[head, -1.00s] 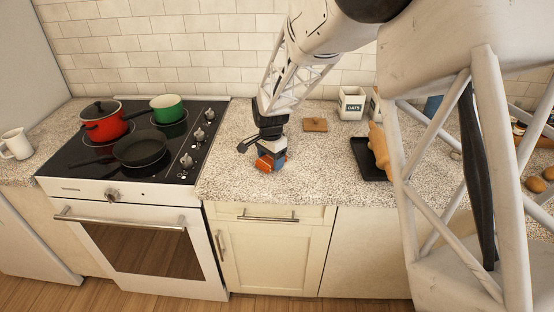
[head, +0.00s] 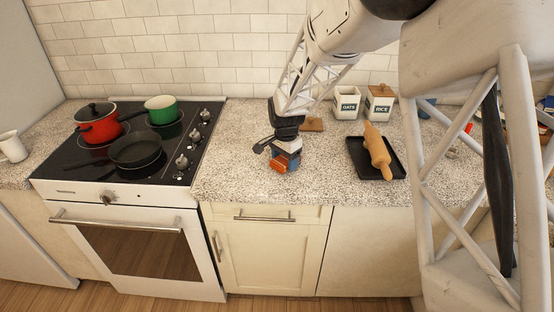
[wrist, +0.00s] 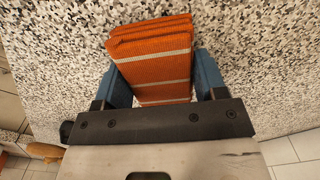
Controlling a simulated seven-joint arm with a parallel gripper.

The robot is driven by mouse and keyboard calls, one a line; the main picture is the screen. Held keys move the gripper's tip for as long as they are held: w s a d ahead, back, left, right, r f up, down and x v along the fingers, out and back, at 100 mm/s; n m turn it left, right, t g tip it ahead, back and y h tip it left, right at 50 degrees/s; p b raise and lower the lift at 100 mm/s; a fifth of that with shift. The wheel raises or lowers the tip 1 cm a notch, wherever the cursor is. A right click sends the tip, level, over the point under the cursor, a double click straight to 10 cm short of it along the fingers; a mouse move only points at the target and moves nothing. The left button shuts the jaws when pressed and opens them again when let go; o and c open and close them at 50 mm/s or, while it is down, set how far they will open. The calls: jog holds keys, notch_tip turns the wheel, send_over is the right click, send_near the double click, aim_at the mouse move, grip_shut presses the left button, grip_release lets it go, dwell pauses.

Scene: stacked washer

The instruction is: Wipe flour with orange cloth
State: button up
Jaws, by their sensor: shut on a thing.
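The orange cloth (head: 279,166) is folded and has pale stripes. My gripper (head: 287,158) is shut on it, low over the speckled counter right of the stove. In the wrist view the cloth (wrist: 155,58) sits between the two blue fingers of my gripper (wrist: 165,80). Its far folded edge sticks out past the fingers. I cannot tell whether the cloth touches the counter. I cannot make out any flour on the speckled counter (head: 232,165) in either view.
A black tray (head: 361,158) with a rolling pin (head: 376,150) lies to the right. OATS (head: 347,103) and RICE (head: 380,102) canisters stand behind. The stove with a red pot (head: 98,123), green pot (head: 161,109) and black pan (head: 135,149) is left. The counter's front edge is close.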

aim_at(299, 165)
jog(key=shift+d+f, duration=0.1)
jog(key=shift+d, duration=2.3)
jog(key=shift+a+r, duration=0.15)
jog(key=shift+r, duration=0.2)
notch_tip(299, 165, up, 8)
jog(key=shift+f, duration=0.2)
jog(key=shift+w+f, duration=0.1)
jog(key=shift+f, duration=0.1)
